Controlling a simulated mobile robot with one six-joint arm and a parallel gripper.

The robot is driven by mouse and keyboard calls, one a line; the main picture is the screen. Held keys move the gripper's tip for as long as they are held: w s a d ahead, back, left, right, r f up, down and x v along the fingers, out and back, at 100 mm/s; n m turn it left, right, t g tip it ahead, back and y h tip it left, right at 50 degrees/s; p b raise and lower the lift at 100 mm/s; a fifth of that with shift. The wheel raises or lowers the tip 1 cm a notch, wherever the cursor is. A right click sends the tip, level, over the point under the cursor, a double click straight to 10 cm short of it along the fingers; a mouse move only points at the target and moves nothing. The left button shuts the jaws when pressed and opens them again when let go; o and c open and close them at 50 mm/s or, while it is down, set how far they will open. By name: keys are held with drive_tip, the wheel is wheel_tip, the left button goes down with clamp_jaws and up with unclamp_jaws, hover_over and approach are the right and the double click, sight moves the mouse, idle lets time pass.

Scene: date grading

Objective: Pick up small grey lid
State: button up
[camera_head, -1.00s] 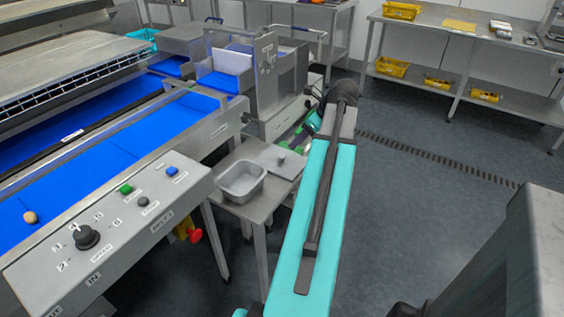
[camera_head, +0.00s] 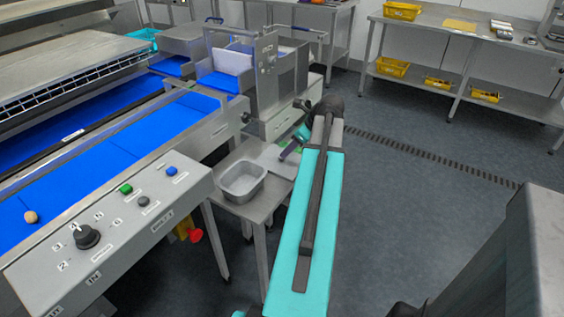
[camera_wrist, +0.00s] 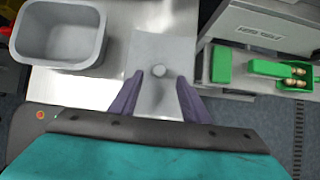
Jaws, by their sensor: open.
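I cannot tell how high the fingers are above the lid. In the head view the lid (camera_head: 270,160) is partly hidden behind my gripper (camera_head: 286,156).
A small grey open tub (camera_head: 242,178) stands on the side table beside the lid. The conveyor machine (camera_head: 262,95) rises close behind the table. Green trays (camera_wrist: 268,68), one holding small brown items, show at the right of the wrist view.

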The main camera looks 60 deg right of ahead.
drive_tip(key=shift+x, duration=2.5)
clamp_jaws()
drive_tip(key=shift+r, duration=0.2)
drive_tip(key=shift+r, duration=1.6)
drive_tip(key=s+d, duration=0.1)
drive_tip(key=s, duration=0.6)
drive_tip(key=s+d+r, duration=0.1)
drive_tip(key=s+d, duration=0.1)
drive_tip(key=s, duration=0.6)
drive_tip(key=shift+s+d+r+b, duration=0.25)
drive_tip(key=shift+b, duration=0.2)
